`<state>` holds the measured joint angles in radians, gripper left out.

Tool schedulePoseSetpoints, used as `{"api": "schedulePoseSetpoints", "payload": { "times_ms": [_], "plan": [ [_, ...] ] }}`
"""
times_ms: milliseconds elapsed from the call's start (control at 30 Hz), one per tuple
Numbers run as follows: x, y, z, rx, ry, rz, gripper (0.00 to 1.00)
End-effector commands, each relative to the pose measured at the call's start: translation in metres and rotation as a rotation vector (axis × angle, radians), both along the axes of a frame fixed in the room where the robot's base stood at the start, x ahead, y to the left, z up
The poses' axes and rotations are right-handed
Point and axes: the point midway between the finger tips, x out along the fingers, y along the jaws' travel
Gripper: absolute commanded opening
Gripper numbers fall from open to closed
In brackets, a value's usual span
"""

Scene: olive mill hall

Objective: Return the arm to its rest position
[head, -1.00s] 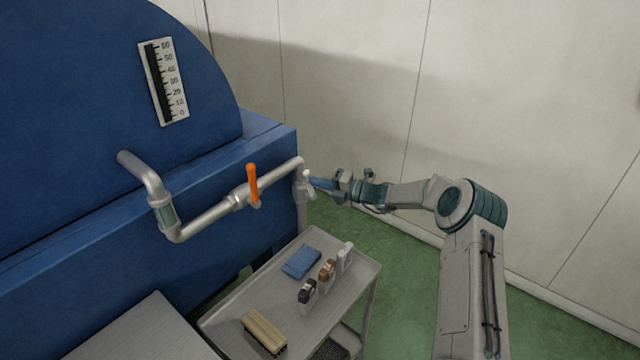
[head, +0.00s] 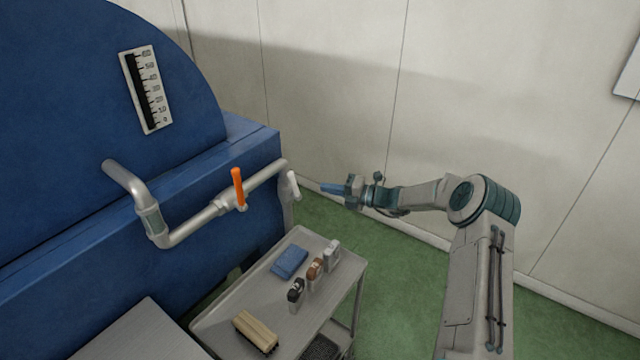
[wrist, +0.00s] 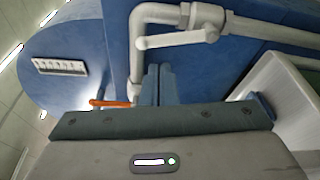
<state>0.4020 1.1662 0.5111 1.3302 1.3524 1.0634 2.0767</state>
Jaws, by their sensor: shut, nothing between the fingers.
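My gripper (head: 326,187) is shut and empty, its blue fingers pointing left toward the pipe end. It hangs in the air to the right of the white tap handle (head: 294,184), with a gap between them. In the wrist view my gripper's fingers (wrist: 160,84) stand close together, below the pale tap handle (wrist: 178,39) and the pipe. My arm stretches from the lower right of the head view, its forearm roughly level in front of the pale wall.
A blue machine (head: 70,80) with a scale (head: 147,90) and a pipe with an orange lever (head: 238,188) fills the left. A grey cart (head: 225,312) holds a blue cloth (head: 290,262), a brush (head: 256,332) and several small bottles. Green floor (head: 395,275) is clear beneath my arm.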

Motion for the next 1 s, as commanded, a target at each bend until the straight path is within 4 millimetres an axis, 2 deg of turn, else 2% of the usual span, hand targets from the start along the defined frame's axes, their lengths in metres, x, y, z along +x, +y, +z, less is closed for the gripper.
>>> {"api": "schedulePoseSetpoints", "payload": {
  "times_ms": [100,233,700,867,1000],
  "plan": [
    [-0.003,-0.011,0.002,0.001,0.0,-0.001,0.0],
    [-0.004,-0.016,0.001,0.0,0.0,-0.002,0.0],
    [-0.007,-0.014,0.005,-0.023,-0.025,0.012,0.0],
    [-0.03,0.002,0.024,-0.174,-0.173,0.112,0.0],
    [-0.066,0.016,0.047,-0.373,-0.391,0.264,0.0]
  ]
}}
